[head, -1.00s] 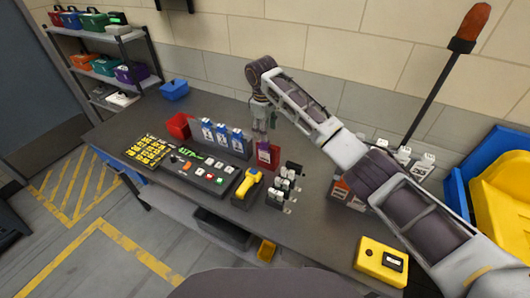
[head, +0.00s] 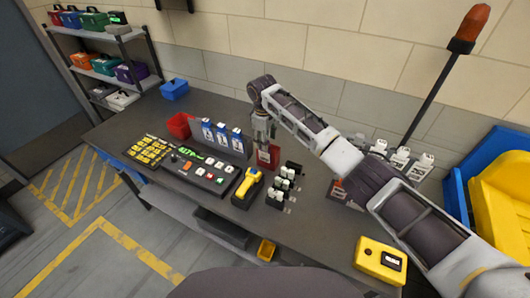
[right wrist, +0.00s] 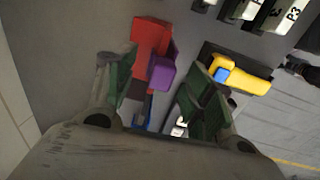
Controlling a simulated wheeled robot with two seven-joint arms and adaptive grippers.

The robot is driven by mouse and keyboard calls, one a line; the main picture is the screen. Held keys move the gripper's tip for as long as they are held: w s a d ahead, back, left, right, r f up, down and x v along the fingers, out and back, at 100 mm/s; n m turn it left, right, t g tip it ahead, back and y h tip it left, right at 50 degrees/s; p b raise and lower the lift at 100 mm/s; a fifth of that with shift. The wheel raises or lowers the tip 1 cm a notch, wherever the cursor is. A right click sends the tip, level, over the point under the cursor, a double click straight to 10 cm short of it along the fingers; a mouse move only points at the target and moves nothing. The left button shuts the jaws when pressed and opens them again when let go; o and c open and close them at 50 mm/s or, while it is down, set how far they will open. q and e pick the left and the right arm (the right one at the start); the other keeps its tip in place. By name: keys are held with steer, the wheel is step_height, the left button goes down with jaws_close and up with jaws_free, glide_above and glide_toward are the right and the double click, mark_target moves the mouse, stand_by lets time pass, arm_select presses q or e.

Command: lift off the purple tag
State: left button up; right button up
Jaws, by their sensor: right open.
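The purple tag (right wrist: 163,70) is a small block at a red stand (right wrist: 150,38) in the right wrist view. The red stand also shows on the bench in the head view (head: 268,158), where my gripper largely hides the tag. My right gripper (right wrist: 150,78) is open, with its two green-padded fingers on either side of the tag and stand in the wrist view. In the head view my right gripper (head: 263,138) points down just above the stand. I cannot tell whether a finger touches the tag. My left gripper is not in view.
A panel with blue-and-white tags (head: 222,137) and a button console (head: 195,170) are left of the stand. A yellow scanner (head: 247,186) and a rack of white tags (head: 285,183) stand in front. A yellow box (head: 380,262) lies right. A beacon pole (head: 430,95) rises behind.

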steer(key=shift+w+f+p, duration=0.2)
steer(key=shift+f+p, duration=0.1)
steer(key=shift+f, duration=1.7)
steer(key=c, duration=1.1)
steer(key=shift+r, duration=0.1)
steer(key=r, duration=0.4)
steer(key=r+b, duration=0.1)
steer(key=r, duration=0.1)
steer(key=shift+s+a+r, duration=0.15)
steer(key=shift+s+r, duration=0.1)
steer(key=shift+r, duration=0.05)
steer(key=s+a, duration=0.2)
steer(key=s, duration=0.2)
steer(key=s+a+b, duration=0.1)
steer(key=s+a, duration=0.1)
steer(key=s, duration=0.2)
steer(key=s+a, duration=0.2)
steer(key=s, duration=0.2)
steer(key=shift+s+a+r+b, duration=0.1)
steer(key=shift+s+a+b, duration=0.1)
steer(key=shift+s+b, duration=0.15)
steer(key=shift+r, duration=0.1)
steer(key=shift+r+p, duration=3.15)
steer(key=shift+p, duration=1)
